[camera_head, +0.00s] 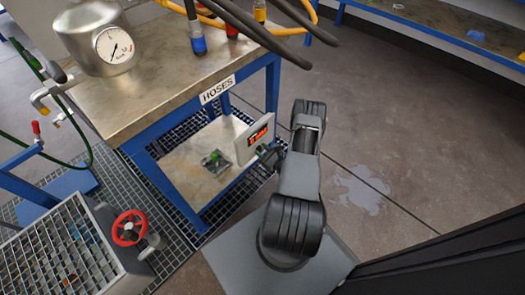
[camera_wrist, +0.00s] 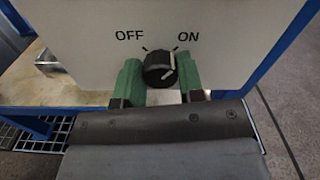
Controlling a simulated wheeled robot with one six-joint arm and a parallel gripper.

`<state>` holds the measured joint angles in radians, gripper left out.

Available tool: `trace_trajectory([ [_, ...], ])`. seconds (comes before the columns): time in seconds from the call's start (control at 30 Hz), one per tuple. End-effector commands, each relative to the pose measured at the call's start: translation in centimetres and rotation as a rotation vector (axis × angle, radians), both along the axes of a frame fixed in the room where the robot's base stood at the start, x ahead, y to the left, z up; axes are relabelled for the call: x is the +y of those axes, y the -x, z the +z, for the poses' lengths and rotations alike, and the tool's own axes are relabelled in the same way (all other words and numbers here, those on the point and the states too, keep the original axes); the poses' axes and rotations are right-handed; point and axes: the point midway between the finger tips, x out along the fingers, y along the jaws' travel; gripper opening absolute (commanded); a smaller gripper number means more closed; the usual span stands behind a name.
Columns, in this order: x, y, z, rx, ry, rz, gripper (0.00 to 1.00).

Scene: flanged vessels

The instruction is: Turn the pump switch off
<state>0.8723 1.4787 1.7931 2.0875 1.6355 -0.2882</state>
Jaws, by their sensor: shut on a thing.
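The pump switch is a round black knob (camera_wrist: 158,70) on a pale panel (camera_wrist: 80,25), under the printed words OFF on the left and ON on the right. Its white mark is on the right side and leans toward ON. My gripper (camera_wrist: 160,82) has a green finger on each side of the knob and is shut on it. In the head view the panel (camera_head: 242,146) stands on the lower shelf of the bench, with my gripper (camera_head: 267,154) at its face. There the knob is hidden by my gripper.
The blue-framed bench (camera_head: 150,85) marked HOSES stands over the panel. A small thing with a green top (camera_head: 213,160) sits on its lower shelf (camera_head: 185,180). A red handwheel (camera_head: 129,228) is at lower left. The floor to the right is open, with a wet patch (camera_head: 358,190).

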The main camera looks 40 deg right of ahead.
Motion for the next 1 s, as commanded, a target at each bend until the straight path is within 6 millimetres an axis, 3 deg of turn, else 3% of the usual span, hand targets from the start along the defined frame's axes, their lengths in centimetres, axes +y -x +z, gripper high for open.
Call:
trace_trajectory([
  [0.17,0.01,0.01,-0.01,0.0,0.0,0.0,0.12],
  [0.47,0.01,0.02,-0.05,-0.01,0.054,0.0,0.12],
  [1.0,0.08,0.02,-0.16,-0.091,0.504,0.0,0.12],
])
